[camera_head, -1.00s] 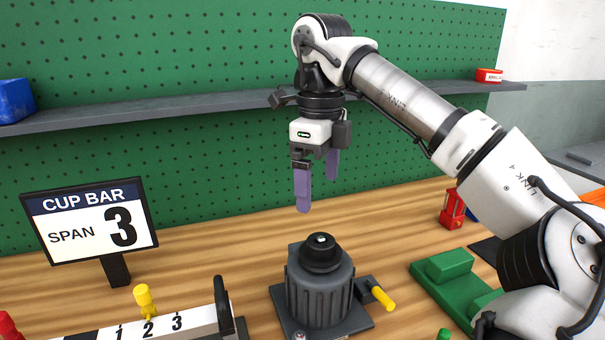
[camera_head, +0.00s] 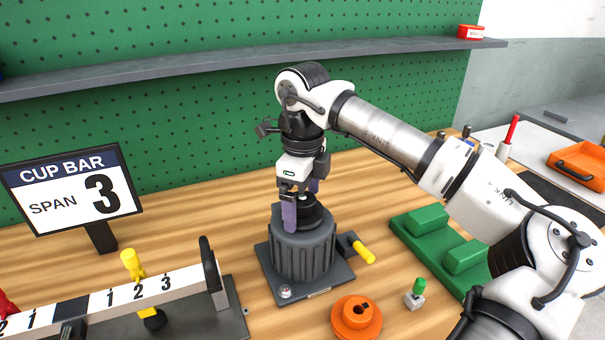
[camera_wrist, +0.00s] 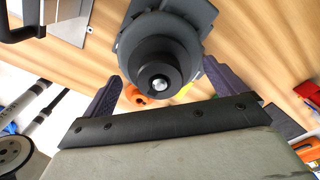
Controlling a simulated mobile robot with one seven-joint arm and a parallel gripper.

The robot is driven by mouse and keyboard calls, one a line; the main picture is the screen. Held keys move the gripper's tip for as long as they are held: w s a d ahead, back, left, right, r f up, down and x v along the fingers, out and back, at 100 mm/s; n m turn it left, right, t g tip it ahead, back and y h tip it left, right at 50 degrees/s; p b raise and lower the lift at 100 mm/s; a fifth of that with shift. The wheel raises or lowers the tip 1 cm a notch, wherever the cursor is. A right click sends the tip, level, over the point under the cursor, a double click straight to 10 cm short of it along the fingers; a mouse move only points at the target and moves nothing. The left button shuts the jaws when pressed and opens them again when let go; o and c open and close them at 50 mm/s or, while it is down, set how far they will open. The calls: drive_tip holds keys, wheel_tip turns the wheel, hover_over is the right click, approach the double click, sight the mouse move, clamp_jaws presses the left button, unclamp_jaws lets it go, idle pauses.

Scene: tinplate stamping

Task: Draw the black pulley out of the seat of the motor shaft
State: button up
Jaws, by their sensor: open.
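The black pulley (camera_head: 308,212) sits on top of the grey ribbed motor (camera_head: 302,250), with the light tip of the shaft showing at its centre. My gripper (camera_head: 302,210) is down at the pulley, its purple fingers on either side of it. In the wrist view the pulley (camera_wrist: 158,68) lies between the two spread fingers of my gripper (camera_wrist: 165,90), with visible gaps on both sides. The gripper is open and holds nothing. In the head view part of the pulley is hidden by the near finger.
A yellow-handled lever (camera_head: 364,252) sticks out right of the motor. An orange pulley (camera_head: 356,318) lies in front. A green block stand (camera_head: 440,245) is to the right. The numbered cup bar (camera_head: 120,300) and its sign (camera_head: 75,195) are at left.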

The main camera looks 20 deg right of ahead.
drive_tip(key=shift+f, duration=0.6)
drive_tip(key=shift+r, duration=0.1)
drive_tip(key=c, duration=1.4)
